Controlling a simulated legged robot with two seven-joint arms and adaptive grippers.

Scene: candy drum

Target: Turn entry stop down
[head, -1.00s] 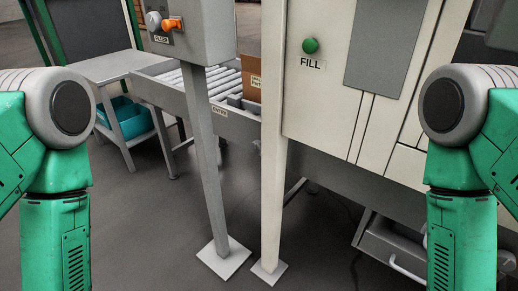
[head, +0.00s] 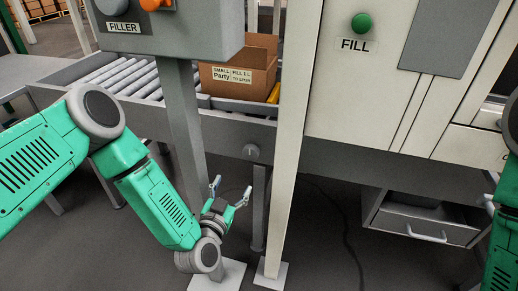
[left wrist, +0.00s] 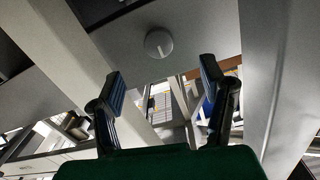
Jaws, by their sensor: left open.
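A round grey knob (head: 251,151) with a pale, roughly upright mark sits on the side of the roller conveyor (head: 225,122), between the two posts. It also shows in the left wrist view (left wrist: 158,43), just beyond the fingertips. My left gripper (head: 230,190) is open and empty, below and slightly left of the knob, apart from it. In the left wrist view my left gripper (left wrist: 160,78) has its fingers spread on either side below the knob. No entry label is readable now. Only a bit of my right gripper (head: 489,205) shows at the right edge; its jaws cannot be made out.
A grey post (head: 183,120) under the FILLER box (head: 200,35) and a pale post (head: 290,150) stand close on either side of the knob. A cardboard box (head: 235,85) sits on the conveyor. The cabinet's green FILL button (head: 361,23) and a drawer (head: 425,226) are right.

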